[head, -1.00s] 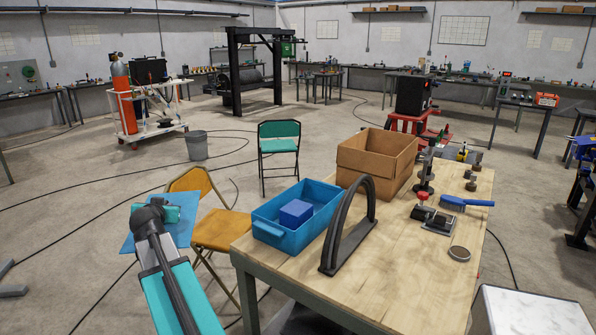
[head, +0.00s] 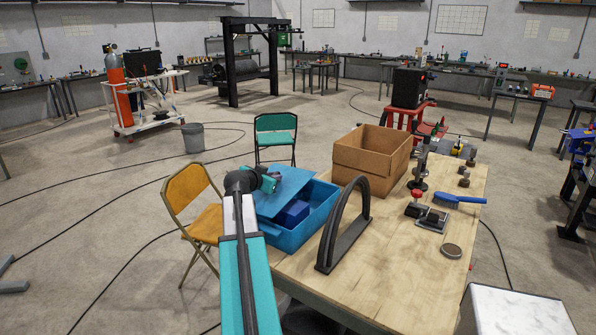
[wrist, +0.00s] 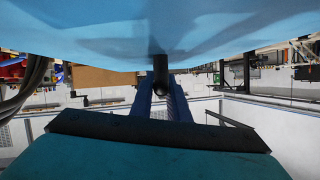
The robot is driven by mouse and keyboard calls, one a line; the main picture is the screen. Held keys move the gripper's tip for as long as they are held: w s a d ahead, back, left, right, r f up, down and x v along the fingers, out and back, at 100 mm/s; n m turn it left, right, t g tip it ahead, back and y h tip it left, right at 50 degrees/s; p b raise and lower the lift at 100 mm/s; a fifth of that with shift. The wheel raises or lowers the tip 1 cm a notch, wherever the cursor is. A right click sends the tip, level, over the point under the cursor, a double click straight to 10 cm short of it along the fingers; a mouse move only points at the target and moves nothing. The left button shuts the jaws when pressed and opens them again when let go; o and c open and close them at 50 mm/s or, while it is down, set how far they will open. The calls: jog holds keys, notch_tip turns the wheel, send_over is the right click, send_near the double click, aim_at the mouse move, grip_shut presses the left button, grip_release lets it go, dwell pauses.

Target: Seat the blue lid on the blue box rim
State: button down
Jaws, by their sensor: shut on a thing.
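The blue lid (head: 287,187) is a flat sheet over the far left part of the open blue box (head: 297,240). Its near right edge leaves part of the box open. A darker blue block (head: 292,213) shows inside the box. My gripper (head: 270,180) is at the lid's left side, shut on the lid's dark handle, which shows in the wrist view (wrist: 160,70). The lid's blue face (wrist: 160,25) fills the top of that view. I cannot tell how far above the rim the lid is; it does not line up with the rim.
The box stands on a wooden table (head: 390,265). A black arched frame (head: 328,240) stands close to its right, and an open cardboard box (head: 370,160) stands behind. A yellow chair (head: 190,195) is left of the table, and a green chair (head: 275,135) is behind it.

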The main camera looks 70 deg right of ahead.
aim_at(294, 188)
jog(key=s+d, duration=0.1)
jog(key=s, duration=0.1)
jog(key=s+d+r+m+g, duration=0.1)
jog(key=s, duration=0.2)
jog(key=s+d+g, duration=0.1)
jog(key=s, duration=0.2)
jog(key=shift+d+r+m+p, duration=0.15)
jog(key=shift+d+m+p, duration=0.15)
jog(key=shift+d+p, duration=0.1)
jog(key=shift+a+f+b, duration=0.1)
jog(key=shift+f+b, duration=0.1)
jog(key=shift+b, duration=0.7)
jog(key=shift+f+b, duration=1.8)
jog(key=shift+b, duration=0.2)
jog(key=shift+b, duration=1)
dwell(0.3)
jog(key=shift+f+b, duration=1)
dwell(1.6)
